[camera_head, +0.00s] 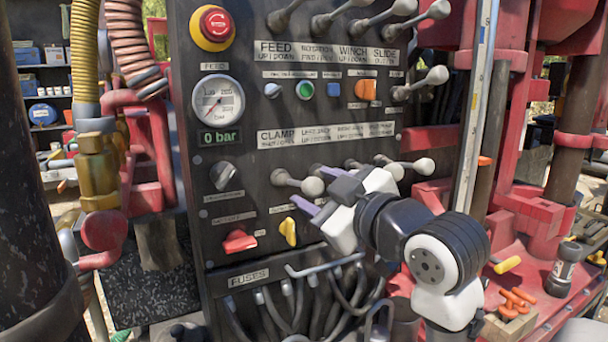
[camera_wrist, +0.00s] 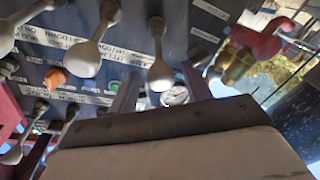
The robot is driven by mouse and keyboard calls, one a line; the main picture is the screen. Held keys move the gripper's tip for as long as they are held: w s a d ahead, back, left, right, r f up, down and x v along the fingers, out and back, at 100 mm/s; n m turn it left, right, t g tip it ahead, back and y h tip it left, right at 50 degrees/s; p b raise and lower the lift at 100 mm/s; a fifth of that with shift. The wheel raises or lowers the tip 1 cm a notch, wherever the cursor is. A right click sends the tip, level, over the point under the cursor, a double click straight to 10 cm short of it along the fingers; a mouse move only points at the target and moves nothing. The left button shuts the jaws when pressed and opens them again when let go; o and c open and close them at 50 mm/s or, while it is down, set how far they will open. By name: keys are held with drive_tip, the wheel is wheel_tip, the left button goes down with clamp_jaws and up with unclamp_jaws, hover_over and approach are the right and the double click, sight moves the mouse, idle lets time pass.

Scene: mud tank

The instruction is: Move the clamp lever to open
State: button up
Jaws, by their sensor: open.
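The clamp lever (camera_head: 312,186) is the leftmost of the lower row on the dark control panel, below the CLAMP label (camera_head: 277,138). It has a grey rounded knob on a thin shaft that sticks out to the right. My gripper (camera_head: 314,190) is open, with one purple finger above the knob and the other below it. In the wrist view the lever's knob (camera_wrist: 160,76) shows between the two fingers of my gripper (camera_wrist: 161,88). I see no clear contact; whether a finger touches the lever cannot be told.
Neighbouring levers (camera_head: 424,166) stand close on the right, partly behind my gripper. An upper row of levers (camera_head: 436,10), a pressure gauge (camera_head: 218,102) and a red emergency stop (camera_head: 217,24) are above. A yellow switch (camera_head: 288,231), a red switch (camera_head: 239,241) and cables (camera_head: 310,300) lie below.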

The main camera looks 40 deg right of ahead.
sight(304, 183)
drive_tip(key=shift+w+d+p, duration=0.2)
drive_tip(key=shift+w+p, duration=0.2)
drive_tip(key=shift+w, duration=1.6)
clamp_jaws()
